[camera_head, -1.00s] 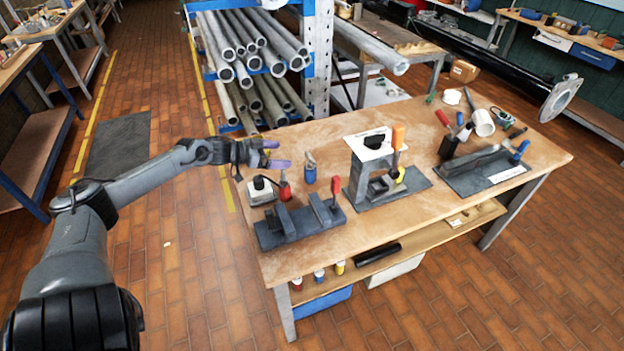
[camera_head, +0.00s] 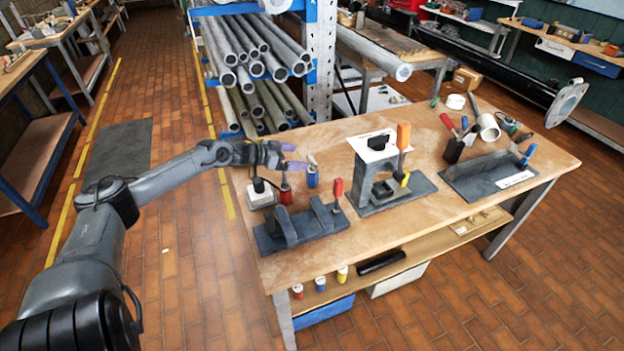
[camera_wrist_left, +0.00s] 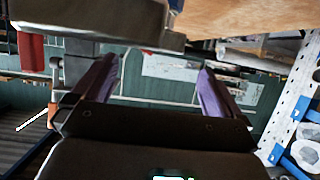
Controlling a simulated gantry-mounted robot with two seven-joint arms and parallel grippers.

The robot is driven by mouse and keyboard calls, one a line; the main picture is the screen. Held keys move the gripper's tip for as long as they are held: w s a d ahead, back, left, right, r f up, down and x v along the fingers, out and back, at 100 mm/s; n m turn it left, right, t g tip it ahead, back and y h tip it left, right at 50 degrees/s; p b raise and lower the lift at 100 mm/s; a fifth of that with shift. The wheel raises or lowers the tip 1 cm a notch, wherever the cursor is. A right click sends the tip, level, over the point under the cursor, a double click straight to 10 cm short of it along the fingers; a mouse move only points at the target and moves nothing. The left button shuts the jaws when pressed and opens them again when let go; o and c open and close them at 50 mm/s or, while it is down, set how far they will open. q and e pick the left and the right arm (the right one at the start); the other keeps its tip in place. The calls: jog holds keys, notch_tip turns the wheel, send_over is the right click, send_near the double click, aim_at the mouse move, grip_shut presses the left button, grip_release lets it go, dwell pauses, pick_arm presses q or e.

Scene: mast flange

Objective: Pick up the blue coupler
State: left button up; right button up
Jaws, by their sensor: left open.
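The blue coupler (camera_head: 312,179) stands upright on the workbench, behind the grey fixture at the bench's left end, with a grey metal piece rising from its top. A similar red piece (camera_head: 286,194) stands to its left. My left gripper (camera_head: 294,157) is above the bench's left end, its purple fingers apart and empty, just left of and above the blue coupler. In the left wrist view the open fingers (camera_wrist_left: 155,88) have only background between them. A red piece (camera_wrist_left: 31,52) shows at that view's upper left; I cannot make out the blue coupler there.
The grey fixture (camera_head: 300,228) is in front, with a red-handled tool (camera_head: 338,190). A taller grey stand (camera_head: 385,185) with a white plate is to the right. A rack of metal pipes (camera_head: 255,60) is behind the bench (camera_head: 430,225). A white-based block (camera_head: 260,193) is at left.

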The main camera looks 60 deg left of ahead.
aim_at(310, 159)
pick_arm(q)
jog(key=shift+f+b+x, duration=0.25)
jog(key=shift+b+x, duration=0.6)
jog(key=shift+x, duration=0.55)
jog(key=shift+b+x, duration=0.4)
jog(key=shift+x, duration=0.6)
jog(key=shift+d, duration=0.15)
